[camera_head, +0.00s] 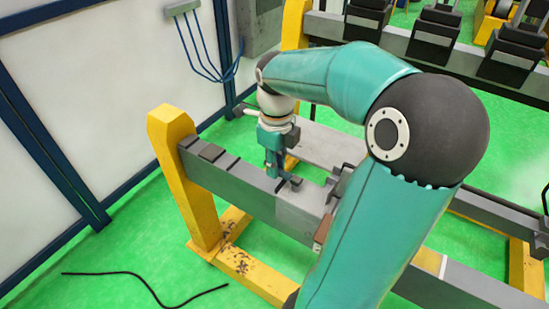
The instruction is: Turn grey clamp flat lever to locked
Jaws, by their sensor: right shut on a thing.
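My right gripper (283,179) points down over the grey beam, with its fingers shut on a small dark piece, which looks like the flat lever (294,182). The lighter grey clamp block (302,213) sits on the beam just below and to the right of the fingertips. The fingers hide much of the lever, so its exact angle is hard to tell. My right arm crosses the picture and hides part of the beam to the right. My left gripper is not in view.
The grey beam (238,181) rests on a yellow stand (183,175) above a green floor. A black cable (130,275) lies on the floor. A white wall panel (100,90) with blue posts stands at the left. Several dark machine parts (435,30) stand at the back right.

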